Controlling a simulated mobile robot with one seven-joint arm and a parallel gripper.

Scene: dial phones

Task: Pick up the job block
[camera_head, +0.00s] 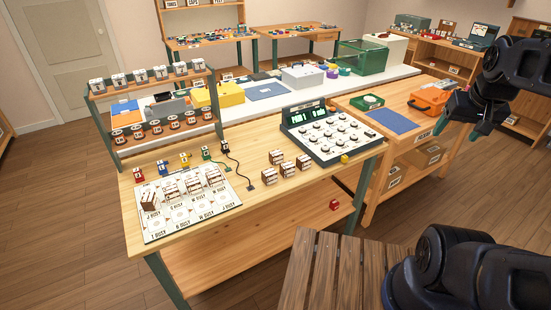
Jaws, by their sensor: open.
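Several small brown-and-white blocks could be the job block, but their labels are too small to read, so I cannot tell which it is. One brown block (150,202) stands at the left of a white board (183,224) marked with "BUSY" spaces, and others stand further right on it. A separate group of blocks (287,169) stands on bare wood right of the board. My gripper (459,128), dark with green fingers, is at the right of the view, open and empty. It is held in the air, well apart from these blocks.
A green-edged panel with dials (332,133) stands at the bench's right. Small coloured blocks and plugs with cords line the board's back edge. A two-tier rack (150,99) stands behind. A red block (334,205) lies on the lower shelf. The bench's front right is clear.

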